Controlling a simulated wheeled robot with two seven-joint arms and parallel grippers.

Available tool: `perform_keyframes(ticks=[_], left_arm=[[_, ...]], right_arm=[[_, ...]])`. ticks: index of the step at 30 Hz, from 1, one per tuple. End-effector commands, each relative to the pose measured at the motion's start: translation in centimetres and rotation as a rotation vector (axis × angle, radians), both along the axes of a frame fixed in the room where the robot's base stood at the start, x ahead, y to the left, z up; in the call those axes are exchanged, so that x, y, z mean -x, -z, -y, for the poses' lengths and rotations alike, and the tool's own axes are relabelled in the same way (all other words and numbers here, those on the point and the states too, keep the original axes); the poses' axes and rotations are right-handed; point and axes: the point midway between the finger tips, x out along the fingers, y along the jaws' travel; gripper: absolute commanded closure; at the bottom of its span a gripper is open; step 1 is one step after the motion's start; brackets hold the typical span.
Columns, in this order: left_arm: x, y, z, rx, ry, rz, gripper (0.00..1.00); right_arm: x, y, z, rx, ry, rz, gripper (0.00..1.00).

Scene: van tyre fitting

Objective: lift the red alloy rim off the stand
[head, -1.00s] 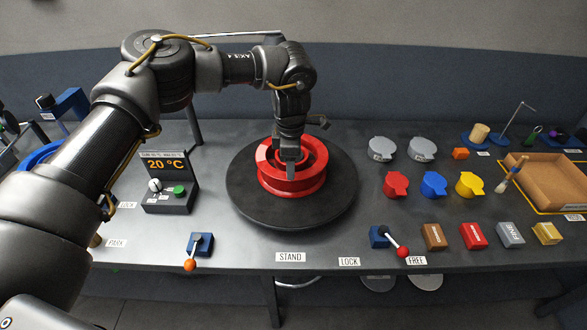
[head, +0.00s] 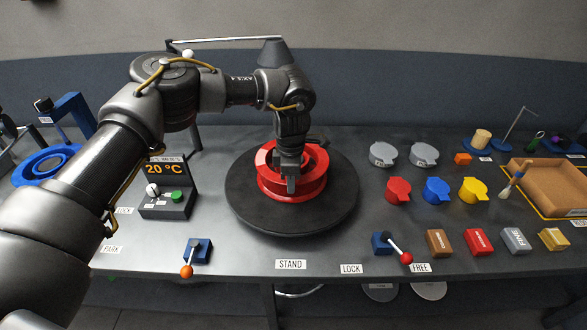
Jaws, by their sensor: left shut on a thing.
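The red alloy rim (head: 309,187) lies flat over the round black stand (head: 335,205) in the middle of the bench. I cannot tell whether there is a gap under it. My left gripper (head: 290,188) reaches down from above and is shut on the near side wall of the rim. Its fingertips overlap the rim's front, and part of the rim's inside is hidden behind the gripper. The STAND label (head: 290,264) is on the bench edge in front. My right gripper is not in view.
A red-knobbed lever (head: 397,247) leans toward the FREE label. An orange-knobbed lever (head: 189,262) stands front left. A 20 °C display box (head: 168,190) is left of the stand. Coloured lidded pots, small boxes and a brown tray (head: 548,184) fill the right side.

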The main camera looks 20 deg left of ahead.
Motion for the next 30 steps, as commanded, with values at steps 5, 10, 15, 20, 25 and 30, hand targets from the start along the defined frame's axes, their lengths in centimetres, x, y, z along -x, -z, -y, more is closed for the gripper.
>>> perform_keyframes(ticks=[5, 10, 15, 20, 25, 30], left_arm=[[-0.1, -0.1, 0.1, 0.002, 0.002, 0.004, 1.0], [-0.2, -0.4, 0.1, 0.004, 0.002, 0.008, 1.0], [-0.2, -0.8, 0.2, 0.005, 0.003, 0.009, 1.0], [-0.3, -1.2, 0.2, 0.006, 0.003, 0.012, 1.0], [-0.4, -1.3, 0.2, 0.007, 0.003, 0.014, 1.0], [-0.4, -1.4, 0.3, 0.008, 0.004, 0.017, 1.0]], right_arm=[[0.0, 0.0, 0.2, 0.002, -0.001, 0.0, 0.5], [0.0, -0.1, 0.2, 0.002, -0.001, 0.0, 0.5], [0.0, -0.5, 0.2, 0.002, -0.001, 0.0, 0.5], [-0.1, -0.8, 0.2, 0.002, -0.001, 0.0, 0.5], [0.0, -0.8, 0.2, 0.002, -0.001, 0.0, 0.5], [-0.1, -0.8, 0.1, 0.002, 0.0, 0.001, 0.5]])
